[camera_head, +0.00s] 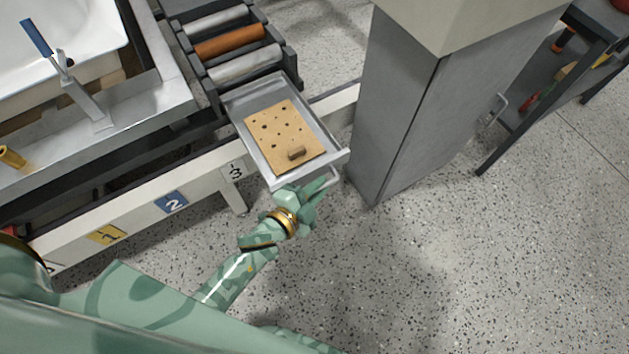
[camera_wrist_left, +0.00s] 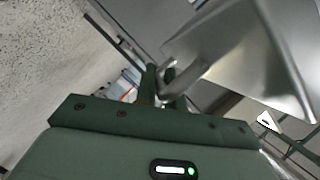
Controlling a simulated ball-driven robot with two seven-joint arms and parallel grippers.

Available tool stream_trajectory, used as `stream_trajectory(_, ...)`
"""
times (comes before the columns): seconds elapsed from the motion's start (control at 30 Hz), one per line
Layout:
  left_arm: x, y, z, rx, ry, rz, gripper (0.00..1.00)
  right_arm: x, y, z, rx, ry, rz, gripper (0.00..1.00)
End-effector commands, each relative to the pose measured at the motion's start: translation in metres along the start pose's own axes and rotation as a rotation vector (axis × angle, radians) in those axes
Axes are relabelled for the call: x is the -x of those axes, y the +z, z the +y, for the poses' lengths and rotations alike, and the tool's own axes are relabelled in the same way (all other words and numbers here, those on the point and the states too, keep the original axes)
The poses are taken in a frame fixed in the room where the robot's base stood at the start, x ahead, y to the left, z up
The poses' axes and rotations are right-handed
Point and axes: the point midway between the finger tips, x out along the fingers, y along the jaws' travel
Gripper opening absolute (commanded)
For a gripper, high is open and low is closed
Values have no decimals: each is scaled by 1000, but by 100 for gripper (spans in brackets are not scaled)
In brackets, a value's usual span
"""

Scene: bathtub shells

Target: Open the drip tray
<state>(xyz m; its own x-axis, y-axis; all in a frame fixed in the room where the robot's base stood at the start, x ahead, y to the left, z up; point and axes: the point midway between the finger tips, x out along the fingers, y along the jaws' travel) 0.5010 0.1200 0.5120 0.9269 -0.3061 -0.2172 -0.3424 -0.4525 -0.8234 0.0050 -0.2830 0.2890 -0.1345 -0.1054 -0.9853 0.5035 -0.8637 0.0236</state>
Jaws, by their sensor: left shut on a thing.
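The drip tray (camera_head: 310,171) is a shallow grey metal tray, pulled out from under the roller section at the end of the line. A tan board (camera_head: 284,132) with holes and a small brown block (camera_head: 296,153) lies in it. A bar handle (camera_head: 334,177) is on its front edge. My left gripper (camera_head: 309,189) is shut on the handle, its fingers partly covering it. In the left wrist view the tray (camera_wrist_left: 235,62) looks like bright metal beyond the fingers (camera_wrist_left: 162,82), which close on the handle (camera_wrist_left: 182,74). My right gripper is not in view.
Rollers (camera_head: 230,40) sit behind the tray. A grey cabinet (camera_head: 405,110) stands close to its right. A white rail with numbered plates (camera_head: 171,202) runs left, beside a basin (camera_head: 60,45). A dark shelf stands far right. Speckled floor (camera_head: 420,270) is clear in front.

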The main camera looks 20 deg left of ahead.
Motion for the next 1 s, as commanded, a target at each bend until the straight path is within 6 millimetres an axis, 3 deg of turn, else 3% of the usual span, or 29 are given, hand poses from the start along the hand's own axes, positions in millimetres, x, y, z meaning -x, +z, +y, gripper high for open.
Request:
stream_trajectory(0.47, 2, -1, 3, 1, 2, -2, 0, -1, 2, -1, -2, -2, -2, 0)
stream_trajectory(0.5, 2, -1, 3, 1, 2, -2, 16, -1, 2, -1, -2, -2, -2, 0)
stream_trajectory(0.57, 2, -1, 3, 1, 2, -2, 33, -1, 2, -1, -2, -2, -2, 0)
stream_trajectory(1.0, 1, -2, 2, 0, 0, -1, 33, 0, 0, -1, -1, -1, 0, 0)
